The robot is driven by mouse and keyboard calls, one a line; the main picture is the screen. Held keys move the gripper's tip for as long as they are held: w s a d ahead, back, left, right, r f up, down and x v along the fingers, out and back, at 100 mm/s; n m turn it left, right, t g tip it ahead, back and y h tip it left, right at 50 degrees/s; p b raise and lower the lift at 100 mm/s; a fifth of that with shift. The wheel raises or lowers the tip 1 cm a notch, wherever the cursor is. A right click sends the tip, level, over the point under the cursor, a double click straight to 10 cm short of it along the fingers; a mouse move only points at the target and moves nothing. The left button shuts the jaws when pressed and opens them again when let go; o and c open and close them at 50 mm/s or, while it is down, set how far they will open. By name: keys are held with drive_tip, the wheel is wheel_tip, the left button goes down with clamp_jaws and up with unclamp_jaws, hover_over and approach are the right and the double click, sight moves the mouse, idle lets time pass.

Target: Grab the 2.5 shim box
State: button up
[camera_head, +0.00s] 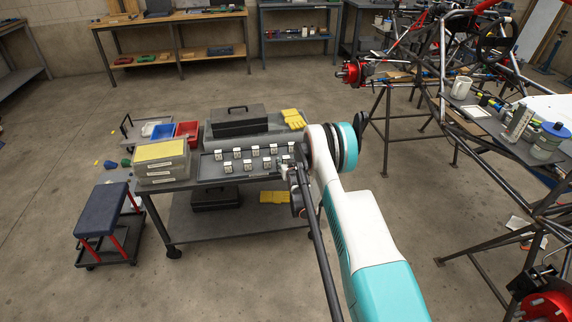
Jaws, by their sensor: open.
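Several small white shim boxes with dark markings stand in two rows on a dark tray (211,171) on the cart top. One box (238,154) is in the back row and another (248,168) is in the front row. The labels are too small to read, so I cannot tell which box is the 2.5 one. My gripper (290,167) is at the right end of the tray, close to the rightmost boxes. It is open, and I see nothing held in it. My arm hides part of the tray's right end.
A blue-seated stool (101,209) stands left. The tube chassis (445,95) is at right. Floor between is clear.

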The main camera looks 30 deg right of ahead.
sight(286, 157)
drive_tip(key=shift+r+b+x, duration=0.2)
drive_tip(key=shift+b+x, duration=0.5)
drive_tip(key=shift+x, duration=0.75)
drive_tip(key=shift+r+b+x, duration=0.2)
drive_tip(key=shift+b+x, duration=0.5)
drive_tip(key=shift+x, duration=0.75)
drive_tip(key=shift+d, duration=0.2)
drive_tip(key=shift+c, duration=0.2)
drive_tip(key=c, duration=1.1)
